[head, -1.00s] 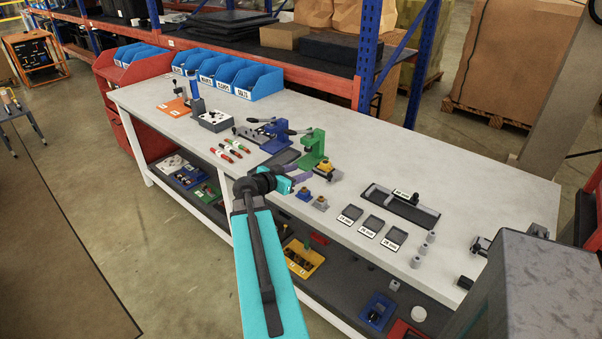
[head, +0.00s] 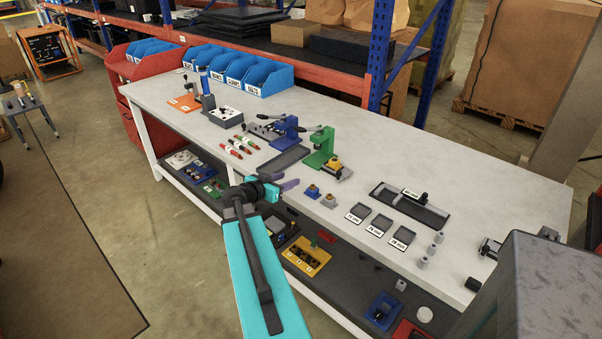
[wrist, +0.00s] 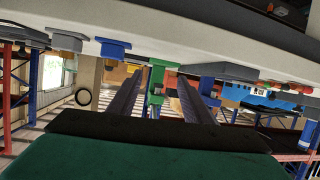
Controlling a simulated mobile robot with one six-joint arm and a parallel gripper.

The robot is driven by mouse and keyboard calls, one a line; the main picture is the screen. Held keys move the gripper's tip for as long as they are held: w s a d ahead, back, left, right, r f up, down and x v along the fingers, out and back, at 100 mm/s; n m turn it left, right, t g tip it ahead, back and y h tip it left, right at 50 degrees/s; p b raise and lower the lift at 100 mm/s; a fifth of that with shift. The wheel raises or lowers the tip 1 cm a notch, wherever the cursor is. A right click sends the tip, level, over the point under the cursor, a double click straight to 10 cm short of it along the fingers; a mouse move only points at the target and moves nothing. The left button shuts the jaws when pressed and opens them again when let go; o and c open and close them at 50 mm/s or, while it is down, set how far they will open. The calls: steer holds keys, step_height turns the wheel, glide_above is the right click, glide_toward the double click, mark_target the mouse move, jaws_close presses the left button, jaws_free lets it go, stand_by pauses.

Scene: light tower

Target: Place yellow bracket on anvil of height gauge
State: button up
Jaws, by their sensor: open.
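A small yellow piece (head: 335,162) sits on a grey base beside the green press (head: 320,148); it may be the yellow bracket. Another yellowish piece (head: 313,188) tops a small blue block near the front edge. I cannot tell which is the bracket. The height gauge is not certain; a blue upright column (head: 204,84) on a dark stand at the far left of the bench may be it. My gripper (head: 291,185), with purple fingers, is open and empty at the bench's front edge, left of the blue block. The wrist view, upside down, shows its spread fingers (wrist: 160,105).
The white bench (head: 400,150) carries a blue press (head: 286,130), red and green handled tools, labelled trays (head: 381,225) and a long dark tray (head: 410,207). Blue bins (head: 262,80) stand at the back. A lower shelf (head: 345,270) holds more parts. The bench's back right is clear.

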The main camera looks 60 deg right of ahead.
steer(key=w+a+f+n+y, duration=0.2)
steer(key=a+f+n+y, duration=0.25)
steer(key=a+f, duration=0.95)
steer(key=w+a+f+n+y, duration=0.3)
steer(key=a+f+n, duration=0.2)
steer(key=a+f, duration=0.85)
steer(key=s+a+f+n+g+y, duration=0.1)
steer(key=s+a+f+n+y, duration=0.1)
steer(key=a, duration=0.9)
steer(key=s+a+f+n+g+y, duration=0.1)
steer(key=s+a+f+n, duration=0.3)
steer(key=s+a, duration=0.5)
steer(key=s+a+f+n+g+y, duration=0.1)
steer(key=s+a+f+n+y, duration=0.2)
steer(key=a, duration=1)
steer(key=s+f+n, duration=0.1)
steer(key=s+f, duration=0.2)
steer(key=shift+a+g, duration=0.15)
steer(key=shift+g, duration=0.15)
steer(key=shift+f+y, duration=0.1)
steer(key=shift+y, duration=0.15)
steer(key=c, duration=0.4)
steer(key=shift+o, duration=0.2)
